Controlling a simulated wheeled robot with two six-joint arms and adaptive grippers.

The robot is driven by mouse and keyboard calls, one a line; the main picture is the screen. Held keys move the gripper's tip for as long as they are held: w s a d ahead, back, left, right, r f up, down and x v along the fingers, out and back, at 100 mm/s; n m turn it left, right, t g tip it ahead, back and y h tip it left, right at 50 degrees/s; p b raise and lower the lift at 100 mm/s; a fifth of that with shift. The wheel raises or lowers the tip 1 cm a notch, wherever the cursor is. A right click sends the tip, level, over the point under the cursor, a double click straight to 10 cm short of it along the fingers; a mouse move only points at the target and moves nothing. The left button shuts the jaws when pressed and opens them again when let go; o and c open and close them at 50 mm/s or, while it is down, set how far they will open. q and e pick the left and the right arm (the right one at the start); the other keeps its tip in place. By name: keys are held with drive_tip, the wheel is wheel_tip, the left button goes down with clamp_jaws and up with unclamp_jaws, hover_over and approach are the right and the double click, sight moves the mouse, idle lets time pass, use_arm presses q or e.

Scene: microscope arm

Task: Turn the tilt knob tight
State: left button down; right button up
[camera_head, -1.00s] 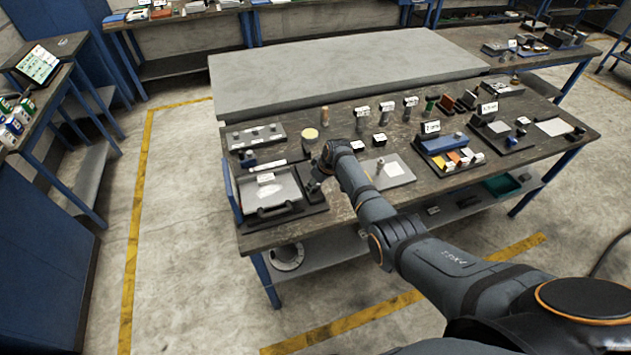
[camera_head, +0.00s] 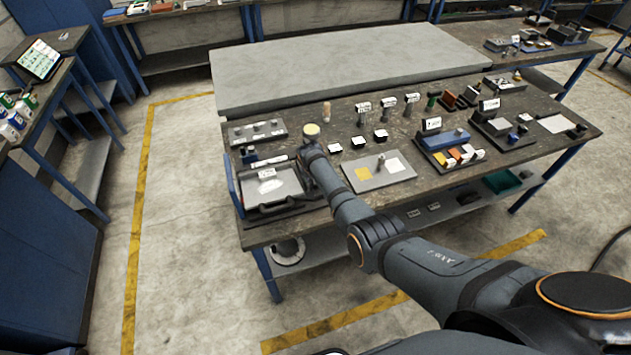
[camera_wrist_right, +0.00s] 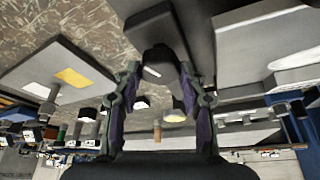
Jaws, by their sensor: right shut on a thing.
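The dark tilt knob (camera_wrist_right: 158,62), with a small white mark on it, sits between the two fingers of my right gripper (camera_wrist_right: 159,72) in the right wrist view. The fingers touch it from both sides and are shut on it. In the head view my right gripper (camera_head: 306,178) is at the right side of the dark-framed microscope stand (camera_head: 268,186) with its grey plate, at the table's near left. There the knob is hidden behind my wrist. My left gripper is not in view.
A grey board (camera_head: 378,176) with yellow and white patches and a post stands just right of my arm. Several small labelled blocks, a yellow-topped jar (camera_head: 312,131) and a grey strip with knobs (camera_head: 257,132) stand behind. A blue box (camera_head: 444,140) is further right.

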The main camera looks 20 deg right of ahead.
drive_tip(key=shift+a+f+m+g+h+b, duration=0.1)
drive_tip(key=shift+m+g+h+b, duration=0.2)
drive_tip(key=shift+m+b, duration=0.6)
drive_tip(key=shift+a+m+g+h+b, duration=0.1)
drive_tip(key=shift+m+g+h+b, duration=0.15)
drive_tip(key=shift+m+b, duration=0.6)
drive_tip(key=shift+m, duration=0.25)
drive_tip(key=o, duration=1.1)
drive_tip(key=shift+o, duration=0.2)
drive_tip(key=shift+d, duration=0.1)
drive_tip(key=shift+r, duration=0.2)
drive_tip(key=v, duration=1.1)
drive_tip(key=shift+a+r, duration=0.25)
drive_tip(key=shift+r, duration=0.05)
drive_tip(key=shift+s, duration=0.15)
